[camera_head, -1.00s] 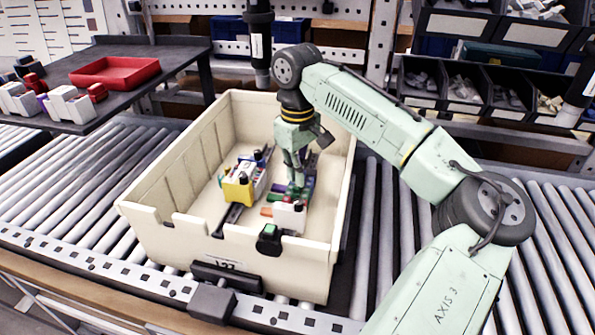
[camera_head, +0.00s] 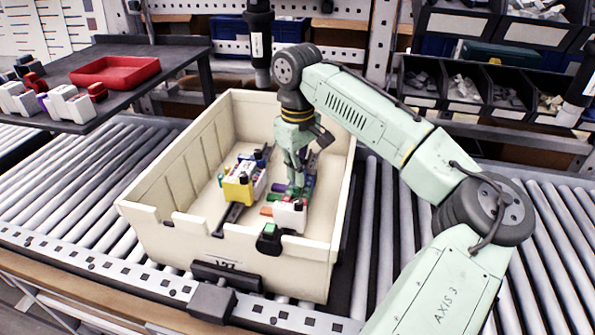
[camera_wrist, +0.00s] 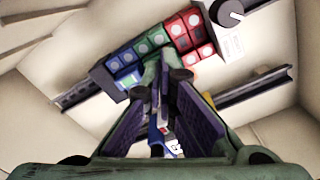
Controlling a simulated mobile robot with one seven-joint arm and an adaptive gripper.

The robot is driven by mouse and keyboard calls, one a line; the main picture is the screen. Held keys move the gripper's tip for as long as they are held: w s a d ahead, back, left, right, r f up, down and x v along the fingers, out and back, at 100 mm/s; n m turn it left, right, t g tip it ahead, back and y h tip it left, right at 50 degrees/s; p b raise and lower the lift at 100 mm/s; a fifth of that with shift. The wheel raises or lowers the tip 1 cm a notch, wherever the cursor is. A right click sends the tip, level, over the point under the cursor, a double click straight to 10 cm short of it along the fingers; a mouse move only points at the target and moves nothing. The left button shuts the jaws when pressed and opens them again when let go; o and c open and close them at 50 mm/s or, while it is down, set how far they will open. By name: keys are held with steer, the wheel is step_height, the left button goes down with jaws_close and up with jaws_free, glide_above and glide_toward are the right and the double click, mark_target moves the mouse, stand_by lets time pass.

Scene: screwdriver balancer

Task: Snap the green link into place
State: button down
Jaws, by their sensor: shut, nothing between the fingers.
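Green links (camera_wrist: 150,41) sit in a row of coloured links between blue links (camera_wrist: 122,62) and red links (camera_wrist: 192,38) in the wrist view. I cannot tell which one the task names. In the head view this row lies inside the cream bin, partly hidden by my gripper (camera_head: 297,190). My gripper points down with its fingers shut and empty, and its tips (camera_wrist: 165,66) are at or just above the green links. Whether they touch is unclear.
The cream bin (camera_head: 140,208) has high walls around my gripper. A yellow and white assembly (camera_head: 240,186) stands left of it, and a white block (camera_head: 290,216) in front. A dark rail (camera_wrist: 250,88) lies alongside. A red tray (camera_head: 115,72) is on the far-left table.

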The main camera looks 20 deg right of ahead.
steer(key=shift+f, duration=0.5)
stand_by(0.3)
steer(key=shift+r, duration=0.15)
step_height(320, 180, up, 5)
steer(key=p, duration=0.4)
